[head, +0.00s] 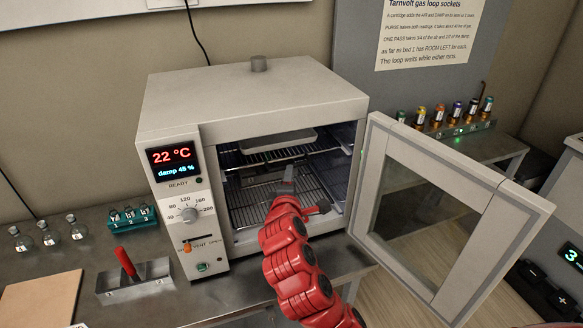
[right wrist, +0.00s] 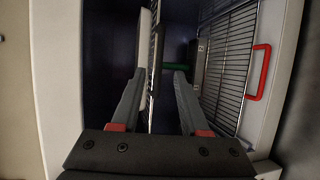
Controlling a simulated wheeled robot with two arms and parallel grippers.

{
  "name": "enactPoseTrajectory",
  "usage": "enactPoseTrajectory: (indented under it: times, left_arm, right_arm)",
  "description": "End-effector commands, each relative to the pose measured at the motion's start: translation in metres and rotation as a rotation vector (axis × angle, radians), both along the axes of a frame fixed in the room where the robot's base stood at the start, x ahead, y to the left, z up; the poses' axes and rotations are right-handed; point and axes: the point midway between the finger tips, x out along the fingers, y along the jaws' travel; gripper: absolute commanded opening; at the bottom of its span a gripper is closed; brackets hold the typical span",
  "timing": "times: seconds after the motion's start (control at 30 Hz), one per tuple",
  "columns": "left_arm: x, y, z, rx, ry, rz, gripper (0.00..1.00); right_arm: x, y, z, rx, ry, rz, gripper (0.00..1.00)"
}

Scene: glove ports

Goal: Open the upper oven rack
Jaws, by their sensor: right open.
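The grey oven (head: 250,110) stands on the bench with its glass door (head: 440,210) swung open to the right. Its upper rack (head: 310,150) sits inside, with a pale tray (head: 280,140) on it; the right wrist view shows this rack (right wrist: 158,45) nearly edge-on. The lower wire rack (head: 255,200) has a red handle (right wrist: 260,72). My right gripper (head: 288,178) is at the oven opening, in front of the racks. Its fingers (right wrist: 160,75) are open, with the upper rack's front edge between them in the picture; contact cannot be told. My left gripper is not in view.
The open door stands close to the right of my red arm. A control panel (head: 185,205) is on the oven's left front. Small flasks (head: 48,234), a teal vial rack (head: 133,217) and a red-handled block (head: 135,280) are at left.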

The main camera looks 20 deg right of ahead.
Motion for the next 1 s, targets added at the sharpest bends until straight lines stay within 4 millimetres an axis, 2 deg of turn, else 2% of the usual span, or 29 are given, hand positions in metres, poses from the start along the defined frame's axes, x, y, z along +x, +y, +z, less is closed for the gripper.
enactPoseTrajectory:
  times: [0.03,0.2,0.4,0.6,0.9,0.93,1.0]
  left_arm:
    - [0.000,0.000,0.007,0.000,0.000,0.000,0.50]
    - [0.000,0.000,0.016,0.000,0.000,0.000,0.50]
    - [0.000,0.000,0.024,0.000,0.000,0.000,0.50]
    - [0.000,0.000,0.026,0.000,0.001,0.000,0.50]
    - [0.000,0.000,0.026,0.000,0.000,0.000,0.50]
    - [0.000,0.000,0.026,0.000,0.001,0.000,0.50]
    - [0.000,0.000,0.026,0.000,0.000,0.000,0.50]
  right_arm:
    - [0.009,-0.003,0.003,0.001,0.000,-0.001,0.45]
    - [0.036,-0.015,-0.005,0.000,0.004,-0.004,0.45]
    - [0.060,-0.023,-0.008,-0.001,-0.003,-0.001,0.45]
    - [0.072,-0.028,-0.014,-0.002,0.001,-0.001,0.45]
    - [0.073,-0.028,-0.014,-0.002,-0.002,0.002,0.45]
    - [0.073,-0.028,-0.014,-0.002,-0.002,0.001,0.43]
    - [0.073,-0.028,-0.014,-0.003,-0.002,0.002,0.30]
